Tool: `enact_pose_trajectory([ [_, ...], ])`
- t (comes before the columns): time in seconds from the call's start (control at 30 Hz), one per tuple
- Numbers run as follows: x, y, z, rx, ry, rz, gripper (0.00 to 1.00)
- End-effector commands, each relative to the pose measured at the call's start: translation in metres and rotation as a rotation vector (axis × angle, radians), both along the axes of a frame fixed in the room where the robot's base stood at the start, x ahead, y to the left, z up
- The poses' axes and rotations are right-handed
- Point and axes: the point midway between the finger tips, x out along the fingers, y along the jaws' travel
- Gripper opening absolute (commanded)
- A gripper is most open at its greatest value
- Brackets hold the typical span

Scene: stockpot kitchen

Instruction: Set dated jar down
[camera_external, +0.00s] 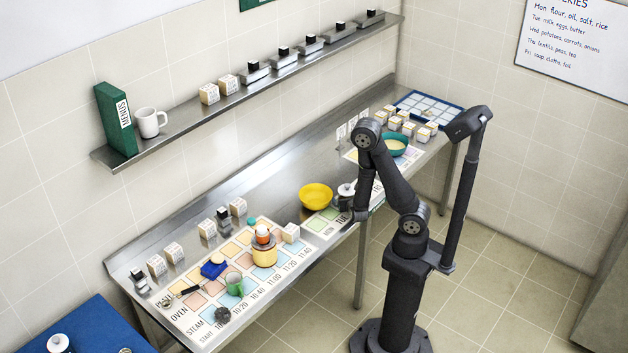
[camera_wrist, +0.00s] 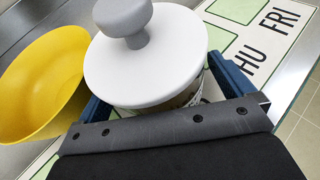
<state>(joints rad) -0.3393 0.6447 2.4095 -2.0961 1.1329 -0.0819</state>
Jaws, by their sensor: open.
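The jar (camera_external: 346,190) has a broad white lid and a grey knob, and shows close up in the wrist view (camera_wrist: 150,62). It looks upright over the weekday strip on the steel counter, beside the yellow bowl. "TUE" shows in front of it in the external view, and "HU" and "FRI" show to its right in the wrist view. My gripper (camera_wrist: 158,88) is open, with a blue finger on either side of the jar. The jar's base and any date label are hidden, so I cannot tell its exact cell or whether the fingers touch it.
The yellow bowl (camera_external: 316,195) stands close to the jar's left. A teal bowl (camera_external: 394,144) and several small labelled boxes stand farther right. A pale yellow pot (camera_external: 264,256), a green mug (camera_external: 234,285) and a blue item (camera_external: 213,269) occupy the timetable mat at left.

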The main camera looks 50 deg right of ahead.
Motion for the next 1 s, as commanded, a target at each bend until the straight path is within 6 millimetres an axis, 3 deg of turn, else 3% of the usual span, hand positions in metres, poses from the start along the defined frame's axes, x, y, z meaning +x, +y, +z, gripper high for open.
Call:
enact_pose_trajectory([
  [0.2, 0.0004, -0.0001, -0.0002, 0.0, 0.0, 0.001, 0.98],
  [0.23, 0.0005, 0.0, -0.0002, 0.0, 0.0, 0.001, 0.94],
  [0.57, 0.0006, 0.0, 0.0003, 0.0, -0.001, 0.001, 0.3],
  [1.0, 0.0007, 0.0001, 0.0053, 0.0, -0.002, 0.001, 0.29],
])
